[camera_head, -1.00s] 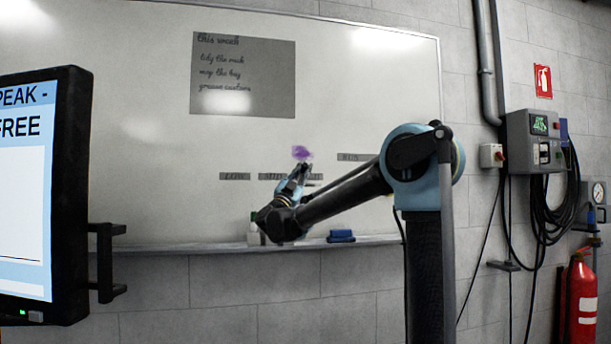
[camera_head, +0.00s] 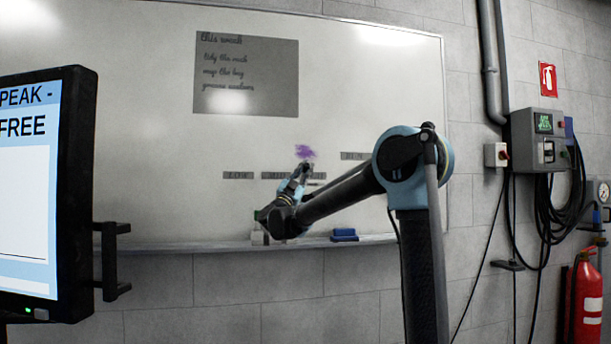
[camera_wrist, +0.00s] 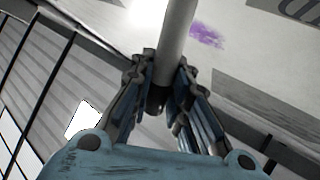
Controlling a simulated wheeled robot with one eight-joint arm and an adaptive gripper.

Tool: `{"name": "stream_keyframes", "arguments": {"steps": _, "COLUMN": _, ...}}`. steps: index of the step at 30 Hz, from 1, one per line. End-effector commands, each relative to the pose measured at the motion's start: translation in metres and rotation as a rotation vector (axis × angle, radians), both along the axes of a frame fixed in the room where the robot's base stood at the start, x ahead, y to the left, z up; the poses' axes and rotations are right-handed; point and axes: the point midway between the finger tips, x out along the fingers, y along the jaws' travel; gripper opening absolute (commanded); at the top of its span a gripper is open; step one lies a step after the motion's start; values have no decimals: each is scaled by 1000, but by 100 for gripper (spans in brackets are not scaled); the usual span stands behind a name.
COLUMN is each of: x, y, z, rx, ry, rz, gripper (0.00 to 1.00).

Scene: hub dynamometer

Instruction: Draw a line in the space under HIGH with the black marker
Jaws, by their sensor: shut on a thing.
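The whiteboard (camera_head: 150,150) hangs on the wall, with a row of grey label strips on it. The leftmost strip (camera_head: 238,175) seems to read LOW; the strip (camera_head: 275,176) beside it is partly covered by my arm. A separate strip (camera_head: 354,156) sits higher to the right. I cannot tell which reads HIGH. My gripper (camera_head: 304,172) is at the board, just below a purple smudge (camera_head: 306,151). In the wrist view my gripper (camera_wrist: 160,82) is shut on a grey, dark-ended cylinder, apparently the marker (camera_wrist: 174,40). Its writing tip and any contact with the board cannot be made out.
A grey note sheet (camera_head: 246,85) is higher on the board. A tray ledge (camera_head: 200,246) runs below, with a blue eraser-like block (camera_head: 344,235) and a small pale item (camera_head: 257,236). A monitor (camera_head: 75,190) stands at left. A fire extinguisher (camera_head: 588,300) is at right.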

Motion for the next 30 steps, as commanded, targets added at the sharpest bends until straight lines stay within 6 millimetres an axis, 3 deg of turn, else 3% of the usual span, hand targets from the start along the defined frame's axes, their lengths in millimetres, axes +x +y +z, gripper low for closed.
{"name": "stream_keyframes", "arguments": {"steps": 30, "x": 6, "y": 2, "z": 2, "rx": 0, "ry": 0, "rz": 0, "gripper": 0}}
